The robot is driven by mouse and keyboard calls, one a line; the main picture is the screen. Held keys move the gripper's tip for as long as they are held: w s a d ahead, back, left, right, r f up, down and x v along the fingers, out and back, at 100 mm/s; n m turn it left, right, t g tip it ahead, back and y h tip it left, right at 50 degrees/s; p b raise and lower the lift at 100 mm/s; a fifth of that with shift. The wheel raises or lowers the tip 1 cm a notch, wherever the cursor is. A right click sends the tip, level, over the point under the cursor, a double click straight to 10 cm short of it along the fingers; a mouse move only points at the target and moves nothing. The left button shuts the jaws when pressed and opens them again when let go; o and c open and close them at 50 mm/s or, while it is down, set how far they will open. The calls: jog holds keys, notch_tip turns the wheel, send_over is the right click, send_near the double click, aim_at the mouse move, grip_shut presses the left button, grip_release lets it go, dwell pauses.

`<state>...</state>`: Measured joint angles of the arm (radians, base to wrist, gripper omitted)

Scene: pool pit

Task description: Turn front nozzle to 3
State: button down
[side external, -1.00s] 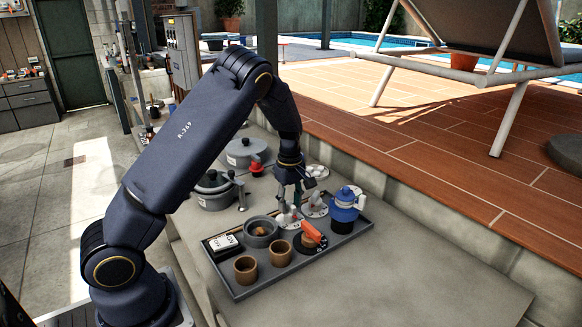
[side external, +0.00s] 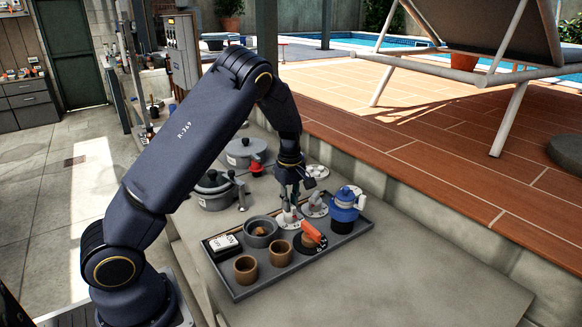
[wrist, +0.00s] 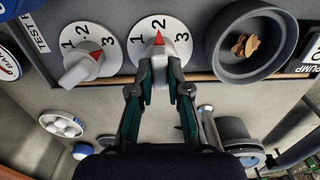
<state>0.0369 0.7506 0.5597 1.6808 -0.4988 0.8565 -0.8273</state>
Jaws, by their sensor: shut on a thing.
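Two white dials marked 1, 2 and 3 stand side by side in the wrist view. My gripper (wrist: 160,72) is shut on the grey-white knob of the middle dial (wrist: 138,28); its fingers sit on either side of the knob. This dial's red pointer (wrist: 157,38) points up at about 2. The left dial (wrist: 68,28) has its own knob, with a red mark toward 3. I cannot read which one is the front nozzle. In the side view my gripper (side external: 290,208) reaches down to a dial at the tray's back edge, and its fingers partly hide that dial.
The grey tray (side external: 237,294) also carries two brown cups (side external: 245,269), a grey bowl (side external: 261,232), an orange-handled item (side external: 314,234) and a blue-topped pot (side external: 344,206) close to my gripper. Lidded grey pots (side external: 216,192) stand behind. The counter's right front is clear.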

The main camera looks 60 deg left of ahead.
jog(key=shift+m, duration=0.3)
jog(key=m, duration=0.5)
jog(key=shift+m, duration=0.3)
jog(key=m, duration=0.5)
jog(key=shift+m, duration=0.4)
jog(key=c, duration=1.1)
grip_release()
notch_tip(320, 180, up, 12)
jog(key=shift+r, duration=0.1)
